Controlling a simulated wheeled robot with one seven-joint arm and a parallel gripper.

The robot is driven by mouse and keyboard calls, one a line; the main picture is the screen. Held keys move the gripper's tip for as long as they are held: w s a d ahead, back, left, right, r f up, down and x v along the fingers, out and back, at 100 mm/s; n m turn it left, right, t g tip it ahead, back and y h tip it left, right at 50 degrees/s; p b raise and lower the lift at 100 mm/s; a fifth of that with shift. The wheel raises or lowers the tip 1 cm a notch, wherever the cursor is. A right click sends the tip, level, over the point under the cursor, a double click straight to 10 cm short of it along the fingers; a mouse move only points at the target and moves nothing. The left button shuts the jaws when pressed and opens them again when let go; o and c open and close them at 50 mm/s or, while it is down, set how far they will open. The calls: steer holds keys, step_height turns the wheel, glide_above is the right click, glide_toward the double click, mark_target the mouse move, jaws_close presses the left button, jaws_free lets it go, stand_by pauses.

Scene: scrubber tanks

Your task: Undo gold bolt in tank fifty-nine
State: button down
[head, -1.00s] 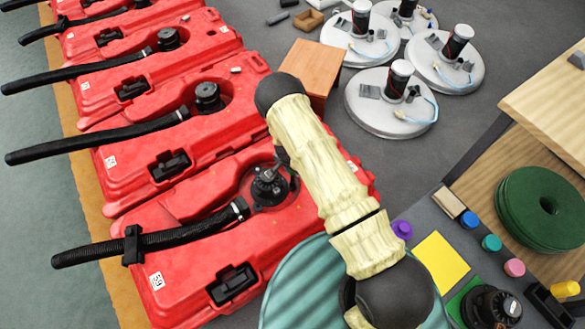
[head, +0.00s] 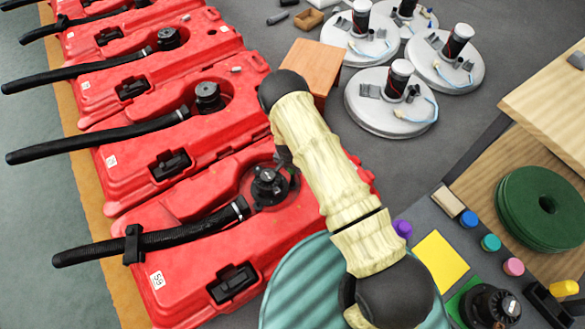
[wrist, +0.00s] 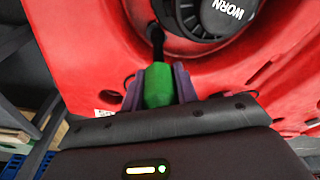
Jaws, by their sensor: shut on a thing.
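Tank fifty-nine (head: 195,265) is the nearest red tank in the head view, with a white label reading 59 on its front left. A black cap (head: 268,185) with a black hose sits in its round recess. In the wrist view the black cap (wrist: 225,14) reads WORN. My gripper (wrist: 158,88) has purple fingers shut on a green tool (wrist: 158,78) with a dark shaft. The shaft points at the red tank beside the cap; I cannot tell whether its tip touches anything. The gold bolt is not visible.
More red tanks (head: 145,75) with hoses stand in a row behind. At right are green pads (head: 525,225), a yellow sheet (head: 440,262) and coloured caps (head: 490,242).

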steer(key=shift+r+p, duration=1.55)
steer(key=shift+r, duration=0.8)
